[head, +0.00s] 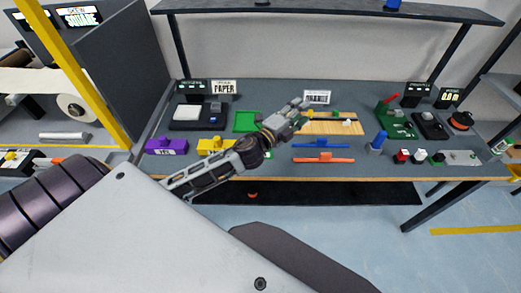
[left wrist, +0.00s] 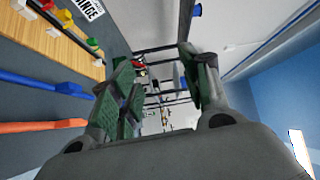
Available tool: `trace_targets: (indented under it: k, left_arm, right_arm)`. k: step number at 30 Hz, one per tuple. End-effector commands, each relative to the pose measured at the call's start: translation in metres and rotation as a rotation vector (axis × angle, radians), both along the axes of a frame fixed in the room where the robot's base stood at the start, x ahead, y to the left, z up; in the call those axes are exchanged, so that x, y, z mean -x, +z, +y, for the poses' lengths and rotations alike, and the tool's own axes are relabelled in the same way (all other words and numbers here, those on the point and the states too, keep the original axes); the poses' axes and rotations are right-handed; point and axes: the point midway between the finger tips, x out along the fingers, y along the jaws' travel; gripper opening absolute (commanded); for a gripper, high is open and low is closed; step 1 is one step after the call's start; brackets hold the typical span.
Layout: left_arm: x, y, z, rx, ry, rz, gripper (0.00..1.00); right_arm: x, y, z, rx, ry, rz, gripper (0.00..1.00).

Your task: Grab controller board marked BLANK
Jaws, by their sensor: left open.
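I cannot make out a board marked BLANK in either view. A flat green tray-like item (head: 243,124) lies on the bench left of my left gripper, and I can read no BLANK mark on it. My left gripper (head: 303,108) is open and empty, above the bench by the wooden board (head: 345,128). The left wrist view also shows the open gripper (left wrist: 162,88), with nothing between its fingers. The gripper and forearm hide part of the bench behind them. My right gripper is not in view.
The grey bench (head: 290,171) carries a purple block (head: 166,146), a yellow block (head: 215,146), blue (head: 310,146) and orange (head: 312,160) bars, and a green device with a red lever (head: 397,124). A sign (head: 317,97) stands behind; a shelf (head: 330,13) hangs above.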

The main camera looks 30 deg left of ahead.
Motion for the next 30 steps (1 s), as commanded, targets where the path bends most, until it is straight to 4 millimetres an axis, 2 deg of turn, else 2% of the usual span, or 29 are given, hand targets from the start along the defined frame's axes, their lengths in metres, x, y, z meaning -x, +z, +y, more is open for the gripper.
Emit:
trace_targets:
  k: [6, 13, 18, 22, 26, 30]
  left_arm:
    - [-0.003, 0.024, -0.026, -0.25, -0.183, -0.164, 0.46]
    - [0.003, 0.03, -0.049, -0.521, -0.379, -0.303, 0.46]
    - [0.011, 0.022, -0.057, -0.729, -0.526, -0.381, 0.46]
    - [0.017, 0.01, -0.055, -0.888, -0.64, -0.425, 0.46]
    - [0.024, -0.005, -0.047, -1.047, -0.755, -0.45, 0.46]
    - [0.029, -0.023, -0.028, -1.219, -0.88, -0.46, 0.46]
  right_arm:
    - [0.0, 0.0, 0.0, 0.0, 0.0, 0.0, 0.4]
    - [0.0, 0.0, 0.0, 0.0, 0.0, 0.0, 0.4]
    - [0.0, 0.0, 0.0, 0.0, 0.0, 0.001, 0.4]
    - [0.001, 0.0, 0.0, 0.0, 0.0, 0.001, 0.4]
    - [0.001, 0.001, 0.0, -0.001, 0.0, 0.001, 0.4]
    - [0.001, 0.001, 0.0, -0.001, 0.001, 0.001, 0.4]
